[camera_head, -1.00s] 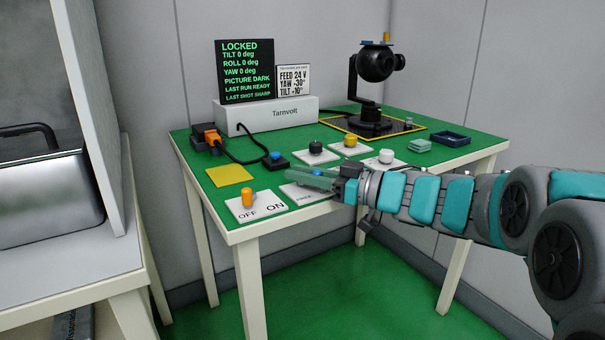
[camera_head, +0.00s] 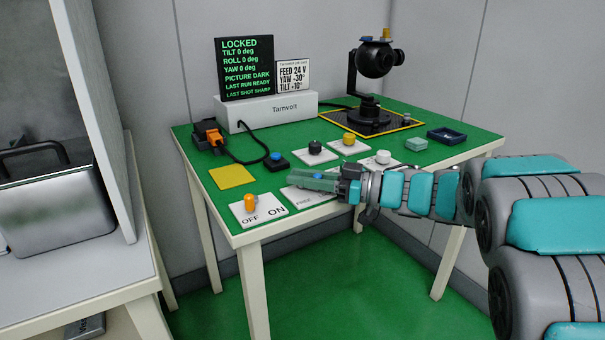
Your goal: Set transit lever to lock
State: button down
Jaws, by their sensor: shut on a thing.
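The transit lever's white plate (camera_head: 301,198) lies at the front edge of the green table, with part of its lettering showing. My gripper (camera_head: 312,181) is low over this plate, coming in from the right, and is shut on the blue-topped lever (camera_head: 318,176). My fingers hide most of the lever and the rest of the plate's lettering, so its exact setting cannot be read there. The black display (camera_head: 245,70) at the back shows LOCKED, with tilt, roll and yaw at 0 deg.
An orange OFF/ON lever (camera_head: 250,203) stands just left of my gripper. Behind are a blue button (camera_head: 275,158), a black knob (camera_head: 315,148), a yellow knob (camera_head: 348,138) and a white knob (camera_head: 383,157). The camera gimbal (camera_head: 373,75) stands at the back right.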

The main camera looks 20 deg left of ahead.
jog(key=c, duration=0.8)
grip_release()
jog(key=shift+o, duration=0.2)
jog(key=shift+w+d, duration=0.15)
jog(key=shift+d, duration=3.8)
